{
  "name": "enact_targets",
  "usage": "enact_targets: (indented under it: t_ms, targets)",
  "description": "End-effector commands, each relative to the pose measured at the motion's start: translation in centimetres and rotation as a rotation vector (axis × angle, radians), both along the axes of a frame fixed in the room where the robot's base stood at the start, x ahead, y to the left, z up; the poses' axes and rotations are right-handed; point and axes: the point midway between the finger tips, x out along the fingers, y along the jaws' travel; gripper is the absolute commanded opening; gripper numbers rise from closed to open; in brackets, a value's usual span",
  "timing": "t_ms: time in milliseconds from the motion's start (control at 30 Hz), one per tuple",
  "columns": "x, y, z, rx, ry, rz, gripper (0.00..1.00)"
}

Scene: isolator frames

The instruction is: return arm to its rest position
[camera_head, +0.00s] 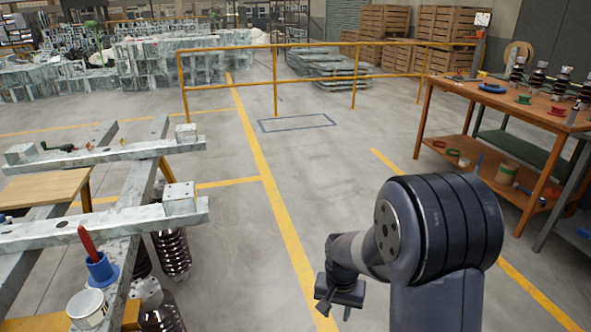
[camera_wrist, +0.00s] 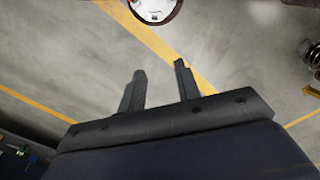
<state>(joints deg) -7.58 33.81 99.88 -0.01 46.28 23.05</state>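My arm is folded in the lower right of the head view, with my gripper (camera_head: 338,312) low over the grey floor, left of the large dark joint. In the wrist view my gripper (camera_wrist: 160,80) shows two dark fingers standing apart. Nothing is between them, only bare floor and a yellow line beyond. The fingertips touch nothing that I can see.
On the left stands a metal frame (camera_head: 110,221) with dark ribbed insulators (camera_head: 172,255), a blue cup (camera_head: 101,268) holding a red-handled tool, and a white tin (camera_head: 88,308). A wooden workbench (camera_head: 505,101) is at the right. A yellow railing (camera_head: 330,47) crosses behind. The middle floor is clear.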

Motion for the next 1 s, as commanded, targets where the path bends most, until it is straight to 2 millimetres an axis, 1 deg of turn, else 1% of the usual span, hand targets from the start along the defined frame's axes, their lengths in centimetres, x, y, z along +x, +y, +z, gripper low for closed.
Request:
enact_targets:
  t_ms: [33, 100, 800, 1000]
  targets:
    - [0.1, -0.3, 0.8, -0.001, 0.001, 0.009, 0.32]
    - [0.3, -0.6, 1.3, 0.0, 0.002, 0.025, 0.32]
    - [1.5, -3.7, 5.5, 0.0, 0.001, 0.187, 0.32]
    - [1.7, -4.5, 6.4, 0.0, 0.001, 0.226, 0.32]
